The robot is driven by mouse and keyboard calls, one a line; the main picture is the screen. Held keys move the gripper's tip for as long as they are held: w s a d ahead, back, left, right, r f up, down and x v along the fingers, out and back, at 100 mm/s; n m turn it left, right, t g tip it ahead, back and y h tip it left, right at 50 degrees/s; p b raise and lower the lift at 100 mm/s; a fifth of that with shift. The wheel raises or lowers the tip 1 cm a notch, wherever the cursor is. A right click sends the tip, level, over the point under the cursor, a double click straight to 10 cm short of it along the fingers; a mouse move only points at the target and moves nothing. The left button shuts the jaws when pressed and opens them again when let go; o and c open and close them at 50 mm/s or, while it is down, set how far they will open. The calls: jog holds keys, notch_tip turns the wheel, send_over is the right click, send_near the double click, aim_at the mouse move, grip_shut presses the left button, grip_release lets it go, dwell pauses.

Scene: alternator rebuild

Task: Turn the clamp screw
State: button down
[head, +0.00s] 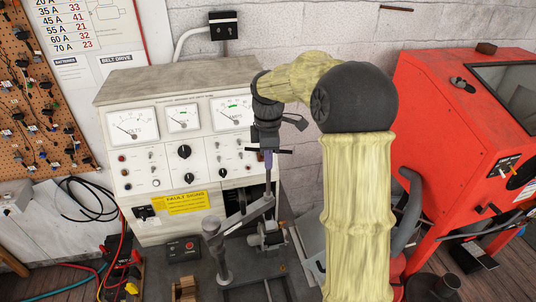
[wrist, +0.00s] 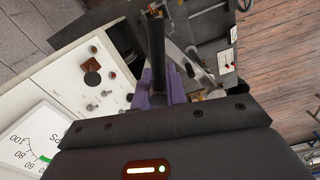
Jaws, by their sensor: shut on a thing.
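My gripper (head: 268,157) points down in front of the white test bench, and its purple fingers show below the dark wrist. The fingers are shut on a dark bar, which looks like the handle of the clamp screw (head: 284,151). In the wrist view the clamp screw's dark bar (wrist: 157,40) runs up the picture from between the purple fingers of my gripper (wrist: 160,88). In the head view a thin upright shaft shows below the fingers. A small metal alternator-like part (head: 268,238) sits lower down. The exact grip contact is partly hidden.
A grey lever (head: 216,245) with a slanted metal arm stands close left of the shaft. The test bench (head: 150,175) with its gauges is right behind my gripper. A red cabinet (head: 450,140) stands at the right. A small switch box (head: 183,248) lies lower left.

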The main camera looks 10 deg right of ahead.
jog(key=n+p, duration=0.1)
jog(key=n, duration=0.2)
jog(key=shift+n, duration=0.4)
jog(key=c, duration=1.4)
grip_release()
jog(key=shift+c, duration=0.2)
notch_tip(320, 180, up, 18)
jog(key=b, duration=0.3)
jog(key=shift+f, duration=0.25)
jog(key=shift+o, duration=0.2)
